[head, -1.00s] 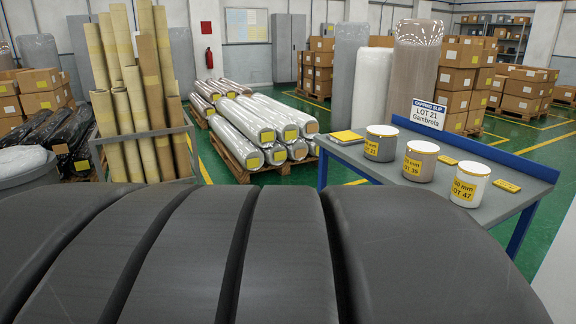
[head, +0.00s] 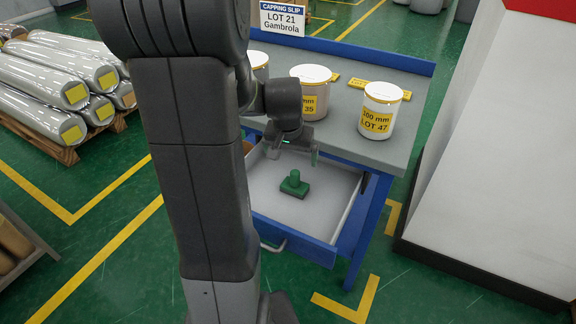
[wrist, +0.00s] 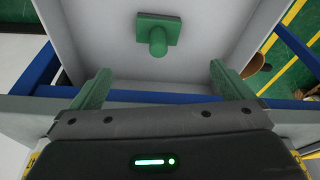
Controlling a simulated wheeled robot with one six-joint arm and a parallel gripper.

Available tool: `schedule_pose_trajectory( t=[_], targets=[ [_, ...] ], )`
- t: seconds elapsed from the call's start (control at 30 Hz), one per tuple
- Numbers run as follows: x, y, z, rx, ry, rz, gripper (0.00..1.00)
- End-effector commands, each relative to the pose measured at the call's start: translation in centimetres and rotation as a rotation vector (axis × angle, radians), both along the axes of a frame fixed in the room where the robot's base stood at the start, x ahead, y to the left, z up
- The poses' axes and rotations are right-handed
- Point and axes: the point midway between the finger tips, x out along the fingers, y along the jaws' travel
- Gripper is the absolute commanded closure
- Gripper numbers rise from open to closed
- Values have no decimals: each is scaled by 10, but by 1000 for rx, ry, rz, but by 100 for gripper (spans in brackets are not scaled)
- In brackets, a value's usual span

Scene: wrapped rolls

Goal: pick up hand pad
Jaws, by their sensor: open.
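The hand pad (head: 294,185) is a small green block with an upright round knob. It lies in the open blue-fronted drawer (head: 262,200) of the table, on the pale drawer floor. It also shows in the wrist view (wrist: 158,32), near the top middle. My gripper (head: 293,152) hangs over the back part of the drawer, above and behind the pad. In the wrist view my gripper (wrist: 157,88) has its two green fingers wide apart with nothing between them. The pad is beyond the fingertips, apart from them.
The grey tabletop (head: 345,138) overhangs the drawer's back. On it stand a tub marked LOT 47 (head: 380,112), a tub marked 35 (head: 311,95) and a partly hidden tub (head: 258,66). A white wall-like block (head: 490,150) stands at right. Wrapped rolls (head: 60,85) lie on a pallet at left.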

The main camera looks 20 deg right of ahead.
Motion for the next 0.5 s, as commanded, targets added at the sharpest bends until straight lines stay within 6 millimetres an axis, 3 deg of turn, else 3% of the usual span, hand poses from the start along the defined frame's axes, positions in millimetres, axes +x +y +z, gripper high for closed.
schedule_pose_trajectory(
  t=[0.17,0.5],
  targets=[
    [4,-7,-12,1,3,-14,0],
    [16,-17,-71,1,3,-13,0]
  ],
)
